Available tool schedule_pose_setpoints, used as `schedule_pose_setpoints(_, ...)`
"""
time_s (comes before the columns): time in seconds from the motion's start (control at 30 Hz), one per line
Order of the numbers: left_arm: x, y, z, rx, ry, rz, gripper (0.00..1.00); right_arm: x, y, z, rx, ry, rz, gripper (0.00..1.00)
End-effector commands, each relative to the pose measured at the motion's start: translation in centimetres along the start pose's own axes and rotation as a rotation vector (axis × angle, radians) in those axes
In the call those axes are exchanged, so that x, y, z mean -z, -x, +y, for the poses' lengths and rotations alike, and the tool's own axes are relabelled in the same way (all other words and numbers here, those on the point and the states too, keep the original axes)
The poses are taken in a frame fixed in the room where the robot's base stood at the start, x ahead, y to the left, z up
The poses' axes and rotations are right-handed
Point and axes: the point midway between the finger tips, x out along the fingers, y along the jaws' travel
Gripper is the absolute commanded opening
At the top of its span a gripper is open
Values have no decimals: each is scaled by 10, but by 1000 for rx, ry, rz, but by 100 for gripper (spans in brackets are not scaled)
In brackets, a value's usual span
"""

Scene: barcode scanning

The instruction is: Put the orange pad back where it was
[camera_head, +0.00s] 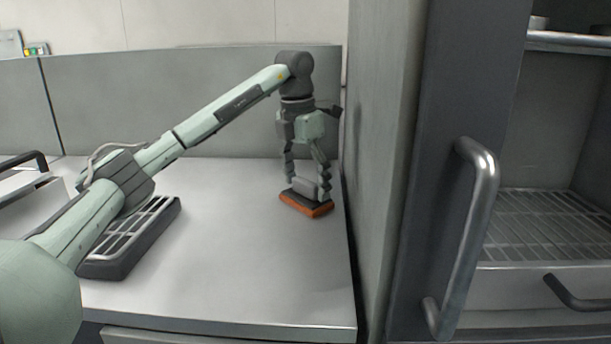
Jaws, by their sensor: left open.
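The orange pad (307,206) lies on the metal counter (240,260), near its right side by the tall cabinet's wall. It has a dark upper layer and a grey block (308,188) on top. My left gripper (308,180) points straight down over the pad. Its fingers are spread, one on each side of the grey block. I cannot tell whether the fingers touch the block. My right gripper is not in view.
A dark slotted rack (128,240) sits on the counter at left, partly behind my left arm. A tall cabinet with a thick vertical handle (478,215) and wire shelf (545,225) stands at right. The counter's middle and front are clear. A back panel (200,100) rises behind.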

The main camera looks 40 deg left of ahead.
Motion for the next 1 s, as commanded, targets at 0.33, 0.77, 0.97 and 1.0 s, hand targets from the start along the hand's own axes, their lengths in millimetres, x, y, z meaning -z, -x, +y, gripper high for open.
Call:
schedule_pose_setpoints(0.33,-2,58,0,-2,0,-7,81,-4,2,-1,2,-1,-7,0)
schedule_pose_setpoints(0.77,-1,117,0,-1,0,-2,81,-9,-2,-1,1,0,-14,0)
schedule_pose_setpoints(0.97,0,123,0,0,0,-1,81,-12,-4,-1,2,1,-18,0)
schedule_pose_setpoints(1.0,0,123,0,0,0,-1,81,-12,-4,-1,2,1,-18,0)
